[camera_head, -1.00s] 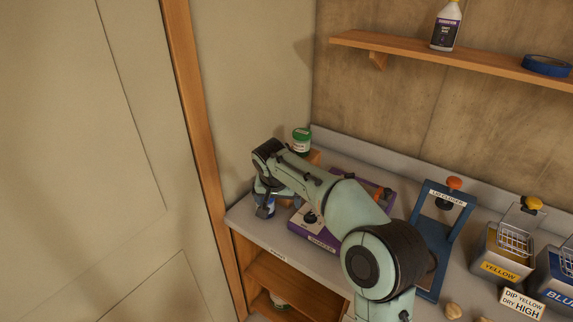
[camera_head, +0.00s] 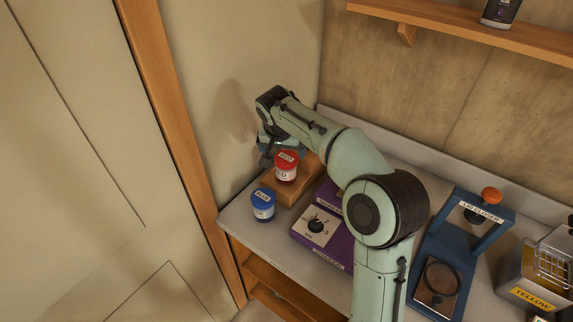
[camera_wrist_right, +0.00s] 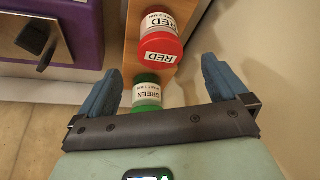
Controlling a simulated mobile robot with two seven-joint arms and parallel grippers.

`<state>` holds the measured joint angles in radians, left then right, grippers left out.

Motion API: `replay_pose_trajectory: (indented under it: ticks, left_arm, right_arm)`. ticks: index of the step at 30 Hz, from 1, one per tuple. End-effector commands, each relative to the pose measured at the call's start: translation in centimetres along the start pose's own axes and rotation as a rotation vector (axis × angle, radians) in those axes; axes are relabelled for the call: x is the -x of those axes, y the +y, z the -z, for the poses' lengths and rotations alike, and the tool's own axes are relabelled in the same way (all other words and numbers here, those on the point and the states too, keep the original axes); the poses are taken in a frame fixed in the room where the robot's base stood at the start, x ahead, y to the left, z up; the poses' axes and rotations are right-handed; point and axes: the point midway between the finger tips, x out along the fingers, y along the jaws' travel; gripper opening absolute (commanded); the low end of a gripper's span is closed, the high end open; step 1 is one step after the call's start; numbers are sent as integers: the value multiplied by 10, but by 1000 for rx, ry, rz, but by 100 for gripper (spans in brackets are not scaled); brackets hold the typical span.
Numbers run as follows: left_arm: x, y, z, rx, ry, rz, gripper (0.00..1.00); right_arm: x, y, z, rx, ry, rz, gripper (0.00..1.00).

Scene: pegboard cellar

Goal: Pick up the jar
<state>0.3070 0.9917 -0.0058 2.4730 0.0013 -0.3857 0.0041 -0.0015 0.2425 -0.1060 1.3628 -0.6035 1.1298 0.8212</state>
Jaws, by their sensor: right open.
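A red-lidded jar (camera_head: 286,167) stands on a wooden block and also shows in the right wrist view (camera_wrist_right: 161,40). A blue-lidded jar (camera_head: 263,205) stands on the bench in front of the block. A jar labelled green (camera_wrist_right: 146,93) shows in the wrist view between the fingers of my right gripper (camera_wrist_right: 161,68); I cannot tell whether they touch it. That gripper (camera_head: 267,150) is open at the block's far end, and the green jar is hidden behind it in the head view. My left gripper is not in view.
A purple shaker (camera_head: 319,229) with a dial stands right of the wooden block (camera_head: 302,190). The wall rises close beside the gripper. A shelf (camera_head: 470,27) runs above.

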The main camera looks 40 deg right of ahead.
Motion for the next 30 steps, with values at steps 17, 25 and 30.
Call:
replay_pose_trajectory:
  ticks: [17,25,30]
  left_arm:
    - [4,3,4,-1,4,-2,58]
    - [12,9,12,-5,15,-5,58]
    - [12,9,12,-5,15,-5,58]
  right_arm:
    - [-78,1,2,-1,-4,-3,100]
    - [-115,1,6,1,-2,-1,100]
    - [-120,1,5,1,0,0,100]
